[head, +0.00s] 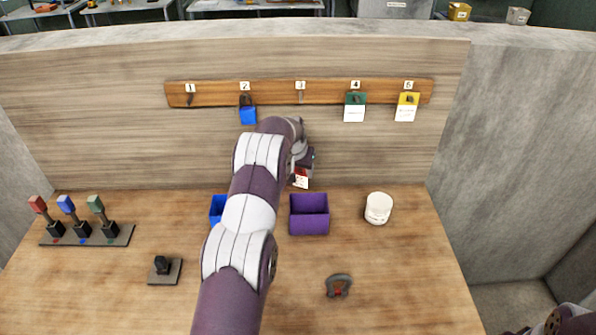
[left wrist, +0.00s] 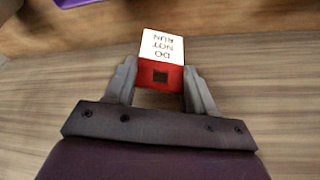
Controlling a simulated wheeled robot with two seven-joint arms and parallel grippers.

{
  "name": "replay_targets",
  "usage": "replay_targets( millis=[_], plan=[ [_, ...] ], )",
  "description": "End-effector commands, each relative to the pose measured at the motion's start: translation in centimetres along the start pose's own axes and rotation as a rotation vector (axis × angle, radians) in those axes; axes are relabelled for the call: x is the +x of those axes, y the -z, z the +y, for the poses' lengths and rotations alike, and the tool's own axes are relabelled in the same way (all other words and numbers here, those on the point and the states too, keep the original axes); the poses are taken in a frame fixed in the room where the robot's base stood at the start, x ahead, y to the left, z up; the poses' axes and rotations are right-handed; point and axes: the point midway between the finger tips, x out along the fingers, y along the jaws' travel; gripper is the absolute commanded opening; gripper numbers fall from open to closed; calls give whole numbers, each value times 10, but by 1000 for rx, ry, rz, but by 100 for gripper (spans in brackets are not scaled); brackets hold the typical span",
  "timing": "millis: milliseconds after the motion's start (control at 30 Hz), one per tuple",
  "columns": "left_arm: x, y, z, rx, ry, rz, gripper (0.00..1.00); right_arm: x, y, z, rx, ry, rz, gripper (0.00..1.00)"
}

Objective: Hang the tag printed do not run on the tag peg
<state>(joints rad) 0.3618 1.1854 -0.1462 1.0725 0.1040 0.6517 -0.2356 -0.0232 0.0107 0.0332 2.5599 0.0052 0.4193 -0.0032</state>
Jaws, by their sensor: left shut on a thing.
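The red and white tag printed DO NOT RUN (left wrist: 162,47) is between the fingers of my left gripper (left wrist: 160,85), which is shut on its red part; a square hole shows there. A wooden peg rail (head: 275,93) runs across the panel above. Peg 1 (head: 190,99) and peg 3 (head: 301,97) are bare. No label marks which one is the tag peg. My right gripper is not in view.
A blue padlock (head: 248,114), a green-topped tag (head: 355,107) and a yellow-topped tag (head: 406,107) hang on the rail. Below stand a purple bin (head: 309,228), a partly hidden blue bin (head: 216,209), a white jar (head: 378,208) and a lever row (head: 87,235).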

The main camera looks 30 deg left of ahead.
Motion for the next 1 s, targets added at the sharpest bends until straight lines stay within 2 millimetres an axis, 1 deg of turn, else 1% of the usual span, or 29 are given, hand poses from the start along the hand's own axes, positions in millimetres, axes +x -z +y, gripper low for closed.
replay_targets(
  millis=[67,167,200,300,500,633,667,700,733,1000],
  plan=[
    [7,-3,-2,-1,-2,-4,12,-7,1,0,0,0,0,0],
    [24,-11,-2,1,-2,-5,12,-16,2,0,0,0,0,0],
    [30,-13,-2,1,-2,-4,12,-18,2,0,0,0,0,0],
    [38,-15,-2,1,0,0,12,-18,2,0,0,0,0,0],
    [40,-16,-2,1,-1,0,12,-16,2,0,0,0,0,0],
    [44,-18,-2,1,-1,0,12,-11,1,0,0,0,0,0],
    [42,-17,-2,1,-1,0,64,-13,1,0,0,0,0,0],
    [42,-17,-2,1,-1,0,77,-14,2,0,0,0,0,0],
    [42,-17,-2,1,-1,0,80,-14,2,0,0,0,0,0],
    [40,-16,-2,0,-1,0,80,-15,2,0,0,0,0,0]
  ],
)
